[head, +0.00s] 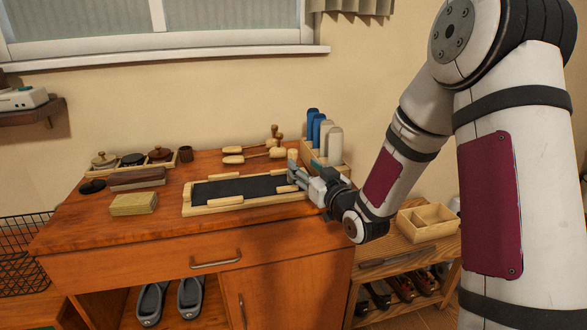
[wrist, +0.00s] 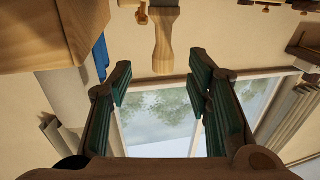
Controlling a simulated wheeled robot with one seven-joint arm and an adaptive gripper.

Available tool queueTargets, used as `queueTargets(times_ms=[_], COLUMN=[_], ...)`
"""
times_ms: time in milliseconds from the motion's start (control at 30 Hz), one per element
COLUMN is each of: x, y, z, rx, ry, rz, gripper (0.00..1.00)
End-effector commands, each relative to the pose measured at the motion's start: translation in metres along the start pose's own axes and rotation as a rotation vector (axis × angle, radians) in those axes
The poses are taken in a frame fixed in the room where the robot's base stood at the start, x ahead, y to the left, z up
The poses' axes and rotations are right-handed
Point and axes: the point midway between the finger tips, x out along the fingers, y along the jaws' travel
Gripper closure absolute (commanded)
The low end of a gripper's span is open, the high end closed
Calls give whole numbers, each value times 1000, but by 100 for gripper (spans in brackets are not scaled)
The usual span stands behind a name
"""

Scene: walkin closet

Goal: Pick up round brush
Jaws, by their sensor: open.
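Several pale wooden-handled brushes (head: 252,156) lie at the back of the wooden cabinet top in the head view; I cannot tell for sure which is the round brush. My gripper (head: 293,175) is low over the right end of a dark-topped wooden tray, in front of these brushes. In the wrist view, my gripper (wrist: 160,82) has its two dark green fingers spread apart with nothing between the tips. A pale wooden handle (wrist: 164,52) with a flared end shows ahead between the fingers, apart from them. Its far end is cut off by the frame.
The tray (head: 228,202) has light side bars. A wooden box (head: 334,170) with blue and white upright pieces stands right of my gripper. Block brushes (head: 135,204), a dark round lid (head: 92,187) and a tray of round items are at left.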

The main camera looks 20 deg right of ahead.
Motion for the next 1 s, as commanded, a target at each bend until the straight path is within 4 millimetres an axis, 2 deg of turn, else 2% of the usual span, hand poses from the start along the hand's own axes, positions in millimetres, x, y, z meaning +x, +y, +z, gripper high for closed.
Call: queueTargets(times_ms=[100,267,600,900,1000], x=[13,22,64,68,68], y=[0,-1,-3,-3,-3], z=[0,-1,-4,-4,-4], rx=[0,0,0,0,0], ry=[-1,0,0,-2,-2], rz=[-1,0,0,1,0], gripper=[54,54,54,54,77])
